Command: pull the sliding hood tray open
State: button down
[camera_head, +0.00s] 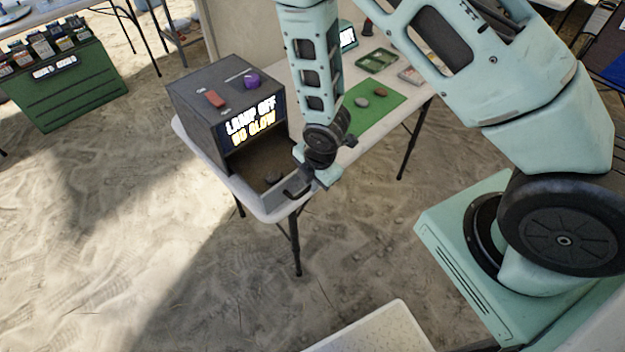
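The dark grey hood (195,112) stands on the corner of a white folding table, with a lit sign (253,122) reading "LAMP OFF NO GLOW" on its front. Its tray (284,200) shows below the sign, extending out of the hood opening toward the table's near edge. A dark stone (273,178) appears to lie inside it. A dark handle (296,190) is on the tray's front. My gripper (306,185) points down at the handle, touching or very near it. Its fingers are partly hidden by the wrist, so its grip is unclear.
A red switch (215,99) and purple knob (252,82) top the hood. Right of my arm, a green mat (372,112) holds stones, with a green tray (377,61) behind. A green crate (70,90) stands far left. Sandy floor in front is clear.

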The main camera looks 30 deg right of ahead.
jog(key=c, duration=1.5)
grip_release()
jog(key=s+r, duration=0.1)
jog(key=r, duration=0.4)
jog(key=s+r, duration=0.1)
jog(key=r, duration=0.5)
jog(key=s+d+r+p, duration=0.1)
jog(key=r, duration=0.5)
jog(key=shift+r, duration=0.1)
jog(key=s+a+r+m, duration=0.2)
jog(key=s+r+m, duration=0.2)
jog(key=s, duration=0.1)
jog(key=s+a+r+m+g, duration=0.1)
jog(key=s+a+r+m, duration=0.2)
jog(key=s+r+m, duration=0.1)
jog(key=s+a+r+m, duration=0.3)
jog(key=s+r+m, duration=0.1)
jog(key=s+m, duration=0.2)
jog(key=shift+s+a+r+g, duration=0.25)
jog(key=shift+s+r+g, duration=0.1)
jog(key=shift+s+g, duration=0.1)
